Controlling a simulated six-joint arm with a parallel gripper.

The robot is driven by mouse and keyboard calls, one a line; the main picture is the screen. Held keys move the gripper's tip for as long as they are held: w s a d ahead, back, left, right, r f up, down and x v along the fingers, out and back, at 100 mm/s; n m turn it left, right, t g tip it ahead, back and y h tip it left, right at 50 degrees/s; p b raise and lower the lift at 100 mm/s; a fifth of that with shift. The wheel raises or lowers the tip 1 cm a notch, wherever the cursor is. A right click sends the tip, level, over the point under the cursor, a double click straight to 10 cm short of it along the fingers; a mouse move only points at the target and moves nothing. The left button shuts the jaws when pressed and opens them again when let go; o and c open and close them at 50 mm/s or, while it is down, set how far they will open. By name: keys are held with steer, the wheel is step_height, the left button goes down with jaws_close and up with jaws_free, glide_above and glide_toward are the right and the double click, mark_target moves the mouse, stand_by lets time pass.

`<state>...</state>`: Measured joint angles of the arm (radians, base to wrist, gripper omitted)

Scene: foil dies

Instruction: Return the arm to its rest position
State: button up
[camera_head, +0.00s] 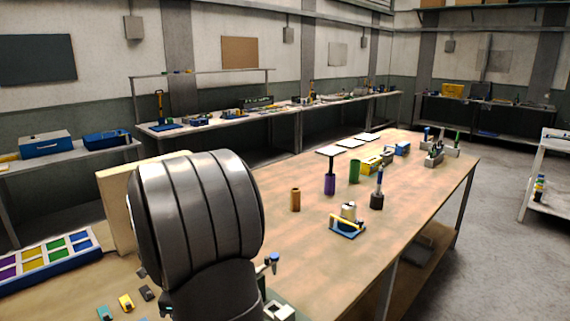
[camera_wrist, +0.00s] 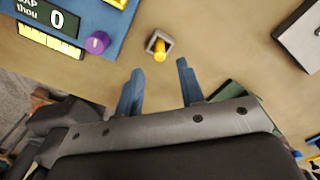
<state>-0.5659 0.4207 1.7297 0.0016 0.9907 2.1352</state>
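My gripper (camera_wrist: 160,67) shows in the wrist view with its two blue fingers spread apart and nothing between them. Just beyond the fingertips, a yellow peg (camera_wrist: 160,54) stands in a small square grey holder (camera_wrist: 152,42) on the tan bench top. In the head view my dark, ribbed arm fills the lower left middle and hides part of the bench. Most of my gripper is hidden there behind the arm.
In the wrist view a blue device (camera_wrist: 97,18) with a display and purple knob lies upper left. In the head view the bench (camera_head: 330,275) holds an orange cylinder (camera_head: 295,200), a purple cup (camera_head: 329,184), a green cup (camera_head: 354,171) and a blue-based fixture (camera_head: 346,231). A colored tray (camera_head: 45,275) lies left.

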step_height(320, 180, down, 6)
steer(key=shift+f, duration=0.1)
steer(key=r, duration=0.5)
steer(key=shift+d, duration=0.4)
steer(key=d+r, duration=0.7)
steer(key=d, duration=0.4)
steer(key=s+a+f, duration=0.1)
steer(key=a, duration=0.5)
steer(key=a+f, duration=0.2)
steer(key=a, duration=0.4)
steer(key=s+a+f, duration=0.1)
steer(key=a, duration=0.5)
steer(key=shift+s+a+f, duration=0.3)
steer(key=shift+s+f, duration=0.05)
steer(key=shift+f, duration=0.05)
steer(key=a+f, duration=0.2)
steer(key=f, duration=0.1)
steer(key=shift+s+f, duration=0.1)
steer(key=shift+s, duration=0.1)
steer(key=shift+f, duration=0.9)
